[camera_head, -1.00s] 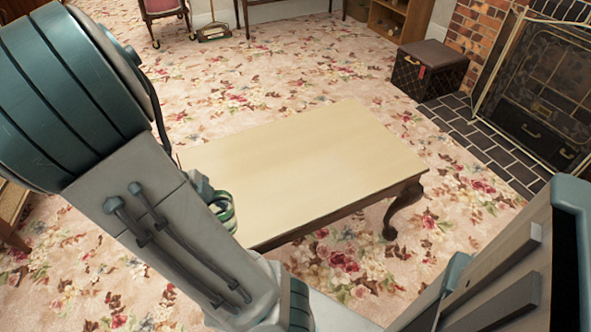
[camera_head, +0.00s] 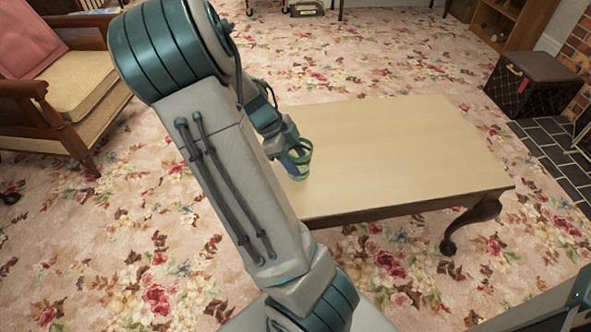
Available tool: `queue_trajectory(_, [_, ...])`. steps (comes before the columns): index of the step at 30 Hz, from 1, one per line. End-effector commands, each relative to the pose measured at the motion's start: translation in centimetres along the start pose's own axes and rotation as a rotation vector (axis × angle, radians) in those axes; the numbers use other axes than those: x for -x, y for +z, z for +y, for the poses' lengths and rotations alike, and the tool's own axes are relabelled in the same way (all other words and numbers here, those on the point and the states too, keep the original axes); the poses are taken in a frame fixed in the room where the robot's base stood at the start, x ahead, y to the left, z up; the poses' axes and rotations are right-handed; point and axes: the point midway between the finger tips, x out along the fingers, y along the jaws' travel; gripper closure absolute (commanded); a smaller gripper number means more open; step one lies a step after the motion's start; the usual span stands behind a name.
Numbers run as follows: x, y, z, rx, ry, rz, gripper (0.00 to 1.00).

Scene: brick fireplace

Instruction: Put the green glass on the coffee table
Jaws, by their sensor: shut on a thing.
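The green glass (camera_head: 303,150) is at the left part of the coffee table (camera_head: 410,150), partly hidden by my gripper and arm. My gripper (camera_head: 297,157) is shut on the glass. The rest of the tabletop is bare.
A wooden armchair (camera_head: 70,85) with a tan seat stands at the left. A dark patterned box (camera_head: 530,85) stands by the brick hearth at the right. A wooden shelf (camera_head: 505,20) is behind it. Floral carpet around the table is clear.

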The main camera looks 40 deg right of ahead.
Motion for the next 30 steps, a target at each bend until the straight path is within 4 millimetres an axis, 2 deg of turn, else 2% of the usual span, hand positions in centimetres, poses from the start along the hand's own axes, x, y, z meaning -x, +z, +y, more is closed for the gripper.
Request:
queue_trajectory(6, [-3.1,1.7,0.1,0.0,0.002,0.002,0.74])
queue_trajectory(18, [-3.4,1.9,0.1,0.0,0.0,0.001,0.74])
queue_trajectory(19, [-3.3,1.9,0.1,0.0,0.0,0.0,0.38])
queue_trajectory(21, [-3.3,1.9,0.1,0.0,0.0,0.0,0.24])
queue_trajectory(30, [-3.0,1.7,0.1,0.0,0.0,0.0,0.24])
